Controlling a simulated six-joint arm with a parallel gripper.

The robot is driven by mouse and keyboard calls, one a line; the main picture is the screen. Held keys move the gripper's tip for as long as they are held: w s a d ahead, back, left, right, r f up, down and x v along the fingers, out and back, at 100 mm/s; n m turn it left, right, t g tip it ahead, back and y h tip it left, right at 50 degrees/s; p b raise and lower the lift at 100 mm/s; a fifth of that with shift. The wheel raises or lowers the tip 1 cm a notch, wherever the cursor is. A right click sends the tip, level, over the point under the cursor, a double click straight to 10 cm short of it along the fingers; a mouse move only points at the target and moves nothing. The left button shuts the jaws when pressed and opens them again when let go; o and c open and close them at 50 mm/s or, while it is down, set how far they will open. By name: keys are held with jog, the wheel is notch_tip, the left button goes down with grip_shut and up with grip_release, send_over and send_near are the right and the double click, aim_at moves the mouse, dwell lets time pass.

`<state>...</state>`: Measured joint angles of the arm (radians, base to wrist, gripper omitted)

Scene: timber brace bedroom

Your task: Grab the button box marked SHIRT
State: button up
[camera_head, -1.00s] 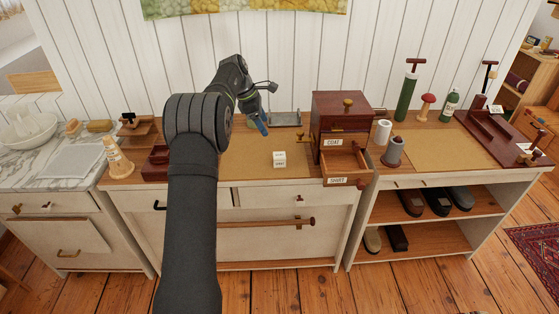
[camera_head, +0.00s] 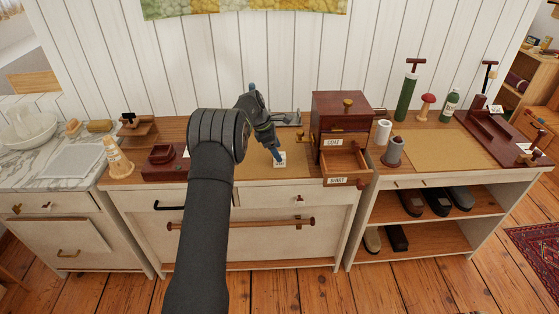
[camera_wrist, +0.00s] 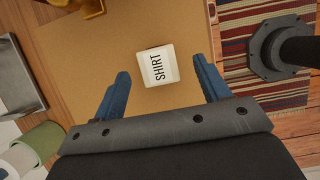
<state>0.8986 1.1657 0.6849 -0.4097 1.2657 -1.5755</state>
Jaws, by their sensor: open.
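The button box (camera_wrist: 158,66) is a small white box with SHIRT written on its top. It sits on the tan mat (camera_wrist: 135,93) on the cabinet top. In the head view the box (camera_head: 281,163) shows just below my gripper (camera_head: 275,154), which hides part of it. In the wrist view my gripper (camera_wrist: 162,83) is open. Its two blue fingers are apart, and the box lies ahead of and between them, nearer the top of the picture. No contact shows.
A small wooden chest (camera_head: 342,108) stands right of the box, with an open drawer labelled SHIRT (camera_head: 345,165) and another labelled COAT. A grey metal tray (camera_head: 286,119) lies behind. A dark red box (camera_head: 162,156) stands to the left. The mat around the box is clear.

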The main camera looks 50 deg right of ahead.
aim_at(283, 164)
jog(key=x, duration=0.4)
jog(key=shift+w+f, duration=0.25)
jog(key=shift+f, duration=0.05)
jog(key=c, duration=1)
jog(key=shift+c, duration=0.4)
jog(key=shift+r, duration=0.15)
